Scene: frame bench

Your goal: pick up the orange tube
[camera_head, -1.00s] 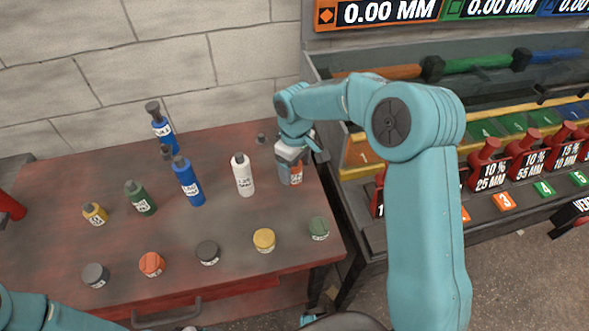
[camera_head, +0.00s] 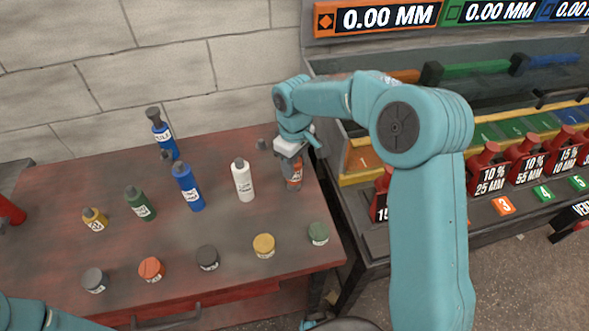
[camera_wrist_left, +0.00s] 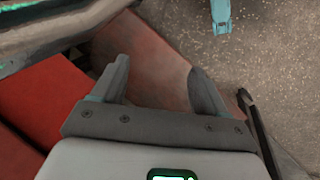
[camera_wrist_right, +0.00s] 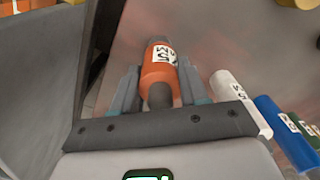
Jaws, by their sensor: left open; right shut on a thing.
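The orange tube (camera_wrist_right: 160,70) stands between the fingers of my right gripper (camera_wrist_right: 160,90) in the right wrist view, with its grey cap toward the camera and a white label on its side. My left gripper (camera_wrist_left: 158,88) is open and empty in the left wrist view.
A white bottle (camera_head: 243,181) stands left of the orange tube, with blue (camera_head: 188,187) and green (camera_head: 140,204) bottles farther left. Several round jars line the table's front, including a green jar (camera_head: 318,233). A rack with red bottles (camera_head: 524,160) is at right.

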